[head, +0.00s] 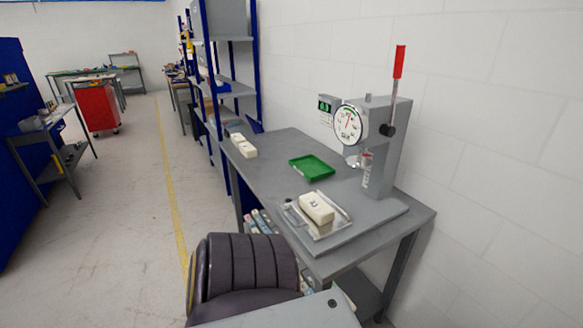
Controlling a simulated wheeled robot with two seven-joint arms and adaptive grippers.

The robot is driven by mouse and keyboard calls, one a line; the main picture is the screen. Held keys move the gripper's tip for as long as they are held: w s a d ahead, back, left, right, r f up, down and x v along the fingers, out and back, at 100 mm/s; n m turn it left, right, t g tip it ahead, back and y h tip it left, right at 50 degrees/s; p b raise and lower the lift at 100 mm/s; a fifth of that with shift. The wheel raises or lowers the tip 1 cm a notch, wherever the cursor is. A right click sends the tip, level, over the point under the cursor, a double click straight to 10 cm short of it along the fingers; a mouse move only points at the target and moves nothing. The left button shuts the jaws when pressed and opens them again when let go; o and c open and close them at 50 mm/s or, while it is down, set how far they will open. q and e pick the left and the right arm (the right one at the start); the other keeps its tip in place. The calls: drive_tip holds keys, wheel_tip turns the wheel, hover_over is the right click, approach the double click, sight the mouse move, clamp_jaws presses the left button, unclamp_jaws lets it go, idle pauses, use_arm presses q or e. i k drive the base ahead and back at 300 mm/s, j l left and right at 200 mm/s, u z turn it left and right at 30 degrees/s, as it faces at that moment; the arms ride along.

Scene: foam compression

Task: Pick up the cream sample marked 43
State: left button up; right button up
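A cream block (316,209) lies on a metal plate (326,230) at the front of the grey bench. It has a small dark mark on top that is too small to read. More cream blocks (243,149) lie together near the far left edge of the bench; any marks on them cannot be read. I cannot tell which block bears 43. Neither of my grippers is in view.
A press with a round dial (347,125) and red-handled lever (399,62) stands at the bench's right, on a grey base. A green tray (311,167) lies mid-bench. Blue-post shelving (228,88) stands behind.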

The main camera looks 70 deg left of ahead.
sight(318, 210)
drive_tip(key=u, duration=2.15)
